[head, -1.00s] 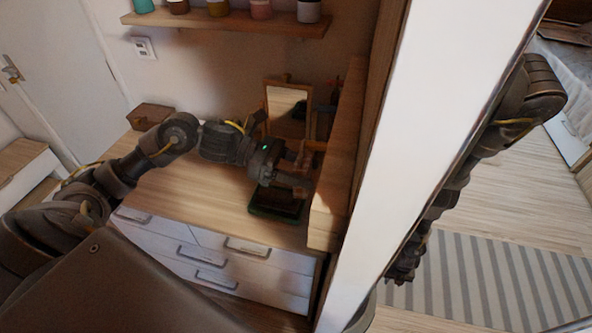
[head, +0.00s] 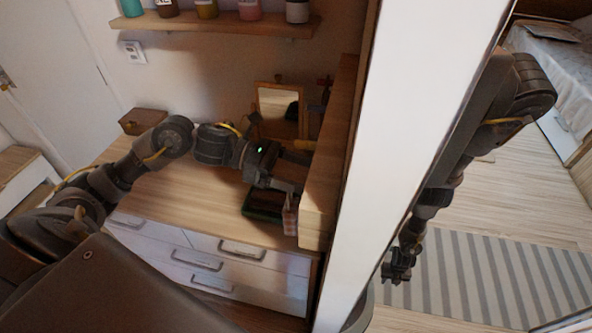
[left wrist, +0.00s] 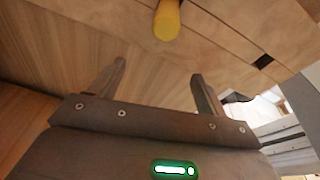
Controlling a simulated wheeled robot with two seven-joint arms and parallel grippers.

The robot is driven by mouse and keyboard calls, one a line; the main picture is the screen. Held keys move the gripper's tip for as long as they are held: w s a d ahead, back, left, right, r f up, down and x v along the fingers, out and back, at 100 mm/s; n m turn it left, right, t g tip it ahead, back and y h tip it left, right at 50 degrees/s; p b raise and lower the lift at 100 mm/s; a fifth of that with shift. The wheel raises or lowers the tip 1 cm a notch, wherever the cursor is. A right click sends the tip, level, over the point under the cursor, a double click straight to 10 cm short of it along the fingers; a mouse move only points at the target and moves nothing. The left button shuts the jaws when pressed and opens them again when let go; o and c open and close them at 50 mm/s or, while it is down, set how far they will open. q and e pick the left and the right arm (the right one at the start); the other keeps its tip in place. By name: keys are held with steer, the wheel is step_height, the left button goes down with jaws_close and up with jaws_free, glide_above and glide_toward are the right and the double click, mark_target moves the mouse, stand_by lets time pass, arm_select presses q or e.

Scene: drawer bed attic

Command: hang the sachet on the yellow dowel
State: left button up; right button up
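My left gripper (head: 302,168) is beside the wooden side panel above the dresser. Its two fingers are spread apart with nothing visible between them in the left wrist view (left wrist: 155,85). The yellow dowel (left wrist: 167,20) sticks out of the wood ahead of the fingers, end-on to the camera; a bit of yellow (head: 303,144) shows by the far finger in the head view. The small checked sachet (head: 290,215) hangs just below the near finger; what holds its top is hidden. My right gripper (head: 397,266) hangs low beyond the white post, too small to read.
A dark green tray (head: 262,207) lies on the dresser top (head: 190,205) below my left gripper. A framed mirror (head: 279,110) and a brown box (head: 142,121) stand at the back. A shelf of jars (head: 220,25) is above. The white post (head: 395,150) separates my arms.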

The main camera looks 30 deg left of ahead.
arm_select(q)
steer(key=shift+o, duration=0.2)
steer(key=shift+s+a+b, duration=0.1)
steer(key=shift+a+b, duration=0.3)
steer(key=shift+a, duration=0.35)
steer(key=b+v, duration=0.5)
steer(key=v, duration=0.4)
steer(key=shift+s+a+r, duration=0.15)
steer(key=shift+s+r, duration=0.05)
steer(key=shift+r, duration=0.1)
